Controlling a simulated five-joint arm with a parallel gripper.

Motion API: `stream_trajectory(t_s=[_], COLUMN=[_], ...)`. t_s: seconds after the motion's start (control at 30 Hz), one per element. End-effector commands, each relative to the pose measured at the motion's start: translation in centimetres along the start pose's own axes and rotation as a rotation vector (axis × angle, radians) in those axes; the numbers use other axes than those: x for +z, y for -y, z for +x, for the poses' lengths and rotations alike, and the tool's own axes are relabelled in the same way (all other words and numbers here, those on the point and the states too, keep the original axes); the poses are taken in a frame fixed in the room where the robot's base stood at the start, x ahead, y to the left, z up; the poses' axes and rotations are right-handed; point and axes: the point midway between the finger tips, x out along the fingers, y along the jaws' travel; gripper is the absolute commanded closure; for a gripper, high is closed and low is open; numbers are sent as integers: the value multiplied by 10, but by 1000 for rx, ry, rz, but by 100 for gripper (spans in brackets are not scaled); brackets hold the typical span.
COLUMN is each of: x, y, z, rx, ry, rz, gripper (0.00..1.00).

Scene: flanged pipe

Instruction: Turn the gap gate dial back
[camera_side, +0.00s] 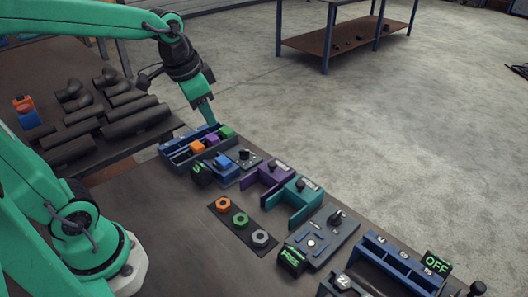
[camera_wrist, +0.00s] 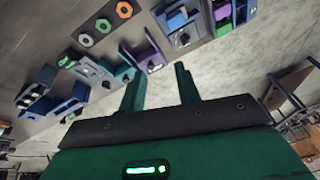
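Several units carry dark knobs, and I cannot tell for sure which is the gap gate dial. A dark knob (camera_side: 335,217) stands on the grey panel (camera_side: 318,243) with a green "FREE" display (camera_side: 291,257). Another dark knob (camera_side: 244,154) is on the plate beside a blue block (camera_side: 222,162). A white-faced dial (camera_side: 343,282) is at the bottom edge by the blue rack (camera_side: 398,262). My gripper (camera_side: 211,124) points down by the far tray in the side view. In the wrist view my gripper (camera_wrist: 158,78) has its fingers apart with nothing between them.
A purple bracket (camera_side: 268,180) and a teal bracket (camera_side: 295,198) stand mid-bench. Orange, green and grey nuts lie on a dark plate (camera_side: 230,211). The blue tray (camera_side: 172,152) holds coloured blocks. An "OFF" display (camera_side: 437,264) is at right. Dark pipes (camera_side: 136,120) lie at left.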

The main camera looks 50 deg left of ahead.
Motion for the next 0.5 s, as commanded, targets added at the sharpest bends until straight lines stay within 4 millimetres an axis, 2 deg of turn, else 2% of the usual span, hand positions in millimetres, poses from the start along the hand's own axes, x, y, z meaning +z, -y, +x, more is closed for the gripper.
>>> stream_trajectory(t_s=[0.2,0.5], x=[-27,-56], y=[19,45], z=[28,77], rx=[23,68], ry=[68,149], rz=[106,252], gripper=[67,67])
